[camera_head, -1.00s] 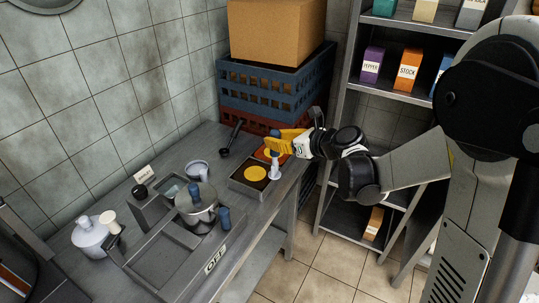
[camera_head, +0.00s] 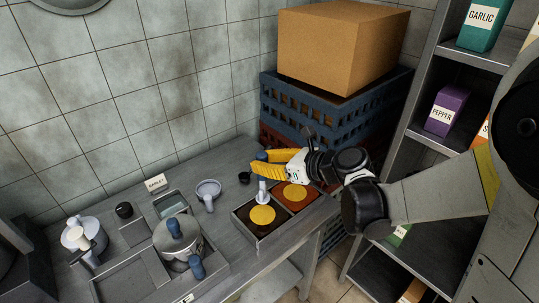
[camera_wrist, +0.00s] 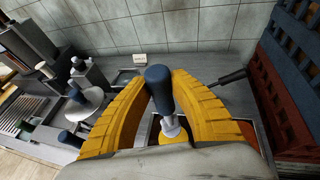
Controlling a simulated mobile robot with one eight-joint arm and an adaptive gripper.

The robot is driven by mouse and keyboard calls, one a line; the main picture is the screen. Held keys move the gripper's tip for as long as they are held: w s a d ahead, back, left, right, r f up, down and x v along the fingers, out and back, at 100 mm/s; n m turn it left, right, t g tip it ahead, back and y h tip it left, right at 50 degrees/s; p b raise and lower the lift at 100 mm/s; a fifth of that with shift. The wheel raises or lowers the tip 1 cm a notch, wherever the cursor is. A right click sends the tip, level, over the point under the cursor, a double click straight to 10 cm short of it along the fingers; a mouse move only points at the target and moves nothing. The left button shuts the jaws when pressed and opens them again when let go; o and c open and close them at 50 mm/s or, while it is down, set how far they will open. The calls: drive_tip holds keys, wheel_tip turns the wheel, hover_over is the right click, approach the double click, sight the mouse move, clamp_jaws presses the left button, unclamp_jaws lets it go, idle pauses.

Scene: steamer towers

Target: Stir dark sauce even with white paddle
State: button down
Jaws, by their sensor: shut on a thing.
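My gripper (camera_head: 262,163), with yellow fingers, is shut on the blue handle (camera_wrist: 159,88) of the white paddle (camera_head: 262,190). The paddle is upright, its white lower end over the dark sauce (camera_head: 268,232) compartment, by the far side of a round yellow patch (camera_head: 262,215). I cannot tell how deep its tip goes. The dark sauce lies in the left compartment of a grey two-part tray (camera_head: 262,243). The right compartment holds orange-red sauce (camera_head: 279,188) with its own yellow patch (camera_head: 295,193). In the wrist view the paddle's white end (camera_wrist: 172,128) shows between the fingers.
Blue and red crates (camera_head: 335,105) with a cardboard box (camera_head: 340,45) on top stand behind the tray. A shelf (camera_head: 425,140) with boxes stands right.

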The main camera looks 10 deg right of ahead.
sight(264, 188)
drive_tip(key=shift+s+a, duration=0.1)
drive_tip(key=shift+a, duration=0.1)
idle(0.4)
wheel_tip(264, 188, down, 10)
drive_tip(key=b, duration=0.9)
drive_tip(key=shift+r, duration=0.15)
